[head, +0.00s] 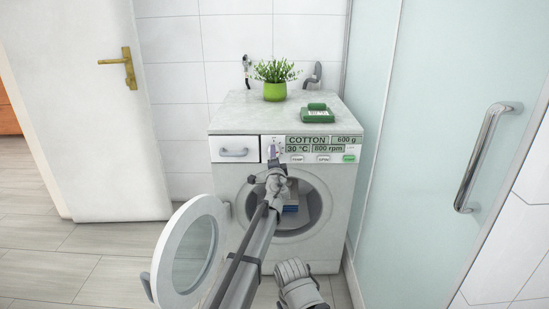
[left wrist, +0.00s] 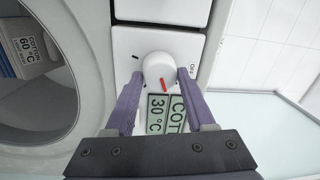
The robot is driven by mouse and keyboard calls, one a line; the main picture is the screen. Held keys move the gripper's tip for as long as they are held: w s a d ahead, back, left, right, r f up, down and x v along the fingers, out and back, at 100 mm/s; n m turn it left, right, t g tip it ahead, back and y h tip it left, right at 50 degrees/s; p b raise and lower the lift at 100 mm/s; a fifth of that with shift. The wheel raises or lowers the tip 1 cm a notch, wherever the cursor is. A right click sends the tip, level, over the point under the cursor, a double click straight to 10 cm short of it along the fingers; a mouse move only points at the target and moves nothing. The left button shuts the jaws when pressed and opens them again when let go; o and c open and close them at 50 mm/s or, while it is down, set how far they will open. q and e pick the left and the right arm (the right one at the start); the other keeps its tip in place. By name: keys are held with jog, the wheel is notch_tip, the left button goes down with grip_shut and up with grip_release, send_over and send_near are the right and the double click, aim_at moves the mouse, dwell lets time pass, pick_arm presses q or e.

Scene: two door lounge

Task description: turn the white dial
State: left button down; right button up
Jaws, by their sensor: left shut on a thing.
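The white dial (left wrist: 158,68) with a red mark sits on the washing machine's front panel, between the drawer and the display. My left gripper (left wrist: 160,77) has one finger on each side of it and is shut on it. The red mark points down and slightly right in the left wrist view. In the head view my left gripper (head: 273,160) reaches up to the panel and mostly hides the dial. The display (head: 322,143) reads COTTON, 600 g, 30 °C, 800 rpm.
The machine's round door (head: 190,252) hangs open at the left. A card (left wrist: 36,50) reading COTTON 60 °C is in the drum opening. A green plant pot (head: 274,92) and a green-and-white object (head: 317,115) stand on top. A glass door (head: 430,120) is at right.

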pick_arm(q)
jog(key=shift+m, duration=1.2)
jog(key=shift+c, duration=1.2)
grip_release()
jog(key=shift+s, duration=0.1)
jog(key=s, duration=0.7)
jog(key=shift+s+f+b, duration=0.3)
jog(key=shift+f+b, duration=0.05)
jog(key=shift+b, duration=0.05)
